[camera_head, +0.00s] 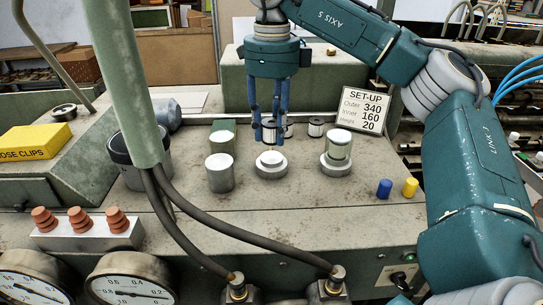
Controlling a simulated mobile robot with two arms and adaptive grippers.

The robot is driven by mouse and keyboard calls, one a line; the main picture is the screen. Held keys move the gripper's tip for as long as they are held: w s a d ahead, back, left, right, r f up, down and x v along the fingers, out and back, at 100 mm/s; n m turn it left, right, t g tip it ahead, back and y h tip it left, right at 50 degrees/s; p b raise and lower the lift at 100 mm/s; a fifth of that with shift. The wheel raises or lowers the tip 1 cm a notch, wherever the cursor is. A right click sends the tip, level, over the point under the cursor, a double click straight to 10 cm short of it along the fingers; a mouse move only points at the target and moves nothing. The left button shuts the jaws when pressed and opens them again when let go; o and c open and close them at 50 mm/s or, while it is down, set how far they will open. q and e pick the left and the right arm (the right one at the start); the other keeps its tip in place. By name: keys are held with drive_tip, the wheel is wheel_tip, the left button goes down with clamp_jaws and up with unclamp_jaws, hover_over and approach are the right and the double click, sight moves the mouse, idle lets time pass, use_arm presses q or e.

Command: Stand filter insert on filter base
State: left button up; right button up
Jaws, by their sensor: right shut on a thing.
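My right gripper (268,122) hangs straight down over the machine top. It is shut on a small dark filter insert (269,133) with a pale top, held upright between its fingers. Below it stands the filter base (271,171), a round metal piece with a white raised middle. The insert appears just above the base; whether they touch I cannot tell. Similar small inserts stand behind, one at the right (317,128) and one partly hidden by the gripper (289,129). My left gripper is not in view.
A filter with a clear bowl (338,153) stands right of the base, a metal cylinder (220,175) left. Blue (384,189) and yellow (410,187) caps stand at the front right. A sign (363,110) stands behind. A green pipe (125,80) and dark hoses cross the left.

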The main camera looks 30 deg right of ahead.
sight(272, 141)
wheel_tip(272, 141, down, 4)
drive_tip(key=b, duration=0.3)
drive_tip(key=shift+s+f+b, duration=0.1)
drive_tip(key=shift+f+b, duration=0.15)
drive_tip(key=shift+b, duration=0.15)
drive_tip(key=shift+r, duration=0.1)
drive_tip(key=o, duration=1)
drive_tip(key=shift+o, duration=0.2)
drive_tip(key=shift+r, duration=0.45)
wheel_tip(272, 141, up, 11)
drive_tip(key=p, duration=0.2)
drive_tip(key=shift+r+p, duration=0.1)
drive_tip(key=shift+p, duration=0.3)
